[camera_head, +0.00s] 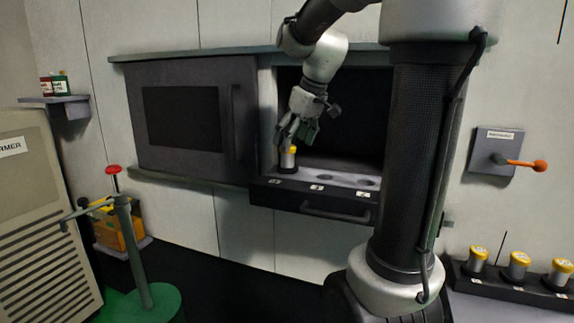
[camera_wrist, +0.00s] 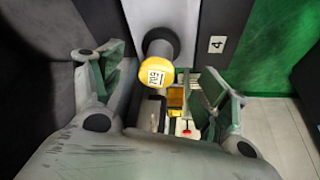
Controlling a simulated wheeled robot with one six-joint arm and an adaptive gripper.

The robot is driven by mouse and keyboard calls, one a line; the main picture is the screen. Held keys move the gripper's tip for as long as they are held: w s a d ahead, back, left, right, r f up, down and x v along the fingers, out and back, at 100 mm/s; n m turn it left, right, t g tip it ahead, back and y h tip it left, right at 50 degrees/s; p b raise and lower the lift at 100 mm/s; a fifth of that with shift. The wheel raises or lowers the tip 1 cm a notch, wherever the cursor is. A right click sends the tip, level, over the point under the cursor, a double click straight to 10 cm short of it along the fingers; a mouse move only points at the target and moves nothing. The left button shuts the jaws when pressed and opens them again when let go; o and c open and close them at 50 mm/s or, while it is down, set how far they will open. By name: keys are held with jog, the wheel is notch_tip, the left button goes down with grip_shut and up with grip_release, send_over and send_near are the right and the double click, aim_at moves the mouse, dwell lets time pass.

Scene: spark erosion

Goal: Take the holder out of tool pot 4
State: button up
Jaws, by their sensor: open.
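The holder (camera_head: 289,157) has a grey body and a yellow cap. It stands upright at the left end of the pot shelf (camera_head: 338,176) in the open cabinet. In the wrist view the holder (camera_wrist: 158,70) shows its yellow cap with a white label, beside a plate marked 4 (camera_wrist: 217,44). My gripper (camera_head: 296,133) is just above the holder in the head view. In the wrist view my gripper (camera_wrist: 163,88) is open, with the cap between the lines of its two fingers. I cannot tell whether a finger touches it. The pot's rim is hidden.
The cabinet's dark door (camera_head: 185,115) is left of the opening. Two empty-looking pots sit right of the holder. A drawer-like front with a handle (camera_head: 335,212) is below. Several yellow-capped holders stand on a rack (camera_head: 500,283) at right. An orange-handled lever (camera_head: 520,163) is on the wall.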

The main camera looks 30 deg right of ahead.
aim_at(288, 158)
jog(key=x, duration=0.7)
jog(key=shift+r, duration=0.1)
jog(key=shift+c, duration=0.2)
jog(key=c, duration=1.3)
